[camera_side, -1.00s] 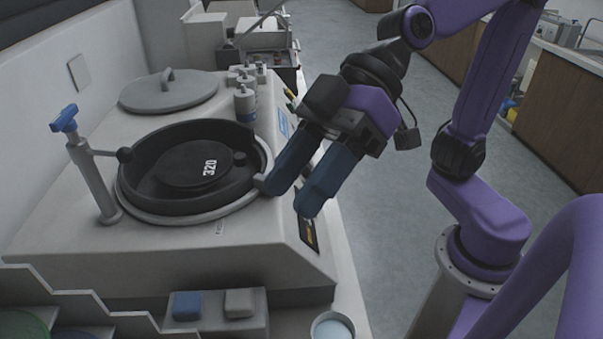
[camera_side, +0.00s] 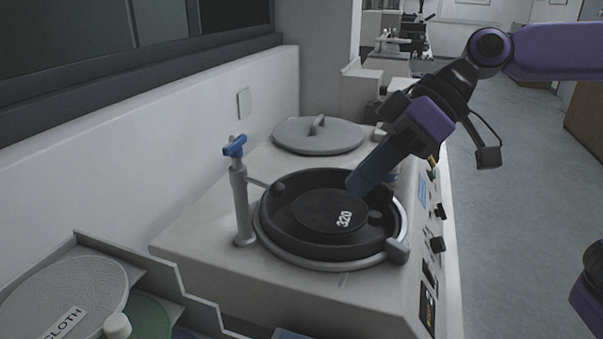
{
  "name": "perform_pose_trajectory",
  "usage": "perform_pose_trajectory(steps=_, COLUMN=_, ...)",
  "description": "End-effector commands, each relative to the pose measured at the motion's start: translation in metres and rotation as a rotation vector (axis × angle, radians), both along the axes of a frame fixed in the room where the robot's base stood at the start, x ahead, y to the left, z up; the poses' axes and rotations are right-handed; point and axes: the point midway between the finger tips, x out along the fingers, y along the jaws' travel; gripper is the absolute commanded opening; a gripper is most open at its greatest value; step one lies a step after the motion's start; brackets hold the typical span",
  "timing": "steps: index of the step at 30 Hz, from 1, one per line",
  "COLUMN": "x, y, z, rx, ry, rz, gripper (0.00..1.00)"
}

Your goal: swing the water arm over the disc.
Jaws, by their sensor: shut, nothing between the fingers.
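The water arm (camera_side: 258,183) is a short grey tube on an upright grey post with a blue tap handle (camera_side: 235,147), left of the bowl. It reaches right to a dark round knob (camera_side: 278,187) at the bowl's left rim, beside the disc rather than over its middle. The black disc (camera_side: 325,211) marked 320 lies in the round bowl. My gripper (camera_side: 356,185) is shut and empty, its blue fingers pointing down-left over the right back part of the bowl. It is well to the right of the water arm, and I cannot tell its height.
A grey lid with a handle (camera_side: 318,135) lies behind the bowl. A grey lug (camera_side: 398,250) sticks out at the bowl's right rim. Knobs (camera_side: 437,243) line the machine's right face. A rack with a cloth disc (camera_side: 62,300) stands front left. A wall runs along the left.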

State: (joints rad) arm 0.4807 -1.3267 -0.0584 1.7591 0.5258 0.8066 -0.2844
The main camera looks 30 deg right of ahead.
Motion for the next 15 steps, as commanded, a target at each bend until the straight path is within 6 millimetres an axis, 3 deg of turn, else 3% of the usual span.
perform_pose_trajectory(steps=1, x=0.022, y=-0.005, z=0.003, rx=-0.010, ry=0.023, rz=-0.034, gripper=0.00)
perform_pose_trajectory(steps=6, x=0.078, y=-0.028, z=0.012, rx=-0.037, ry=0.107, rz=-0.111, gripper=0.00)
perform_pose_trajectory(steps=10, x=0.107, y=-0.046, z=0.017, rx=-0.046, ry=0.152, rz=-0.152, gripper=0.00)
perform_pose_trajectory(steps=15, x=0.124, y=-0.059, z=0.020, rx=-0.051, ry=0.181, rz=-0.174, gripper=0.00)
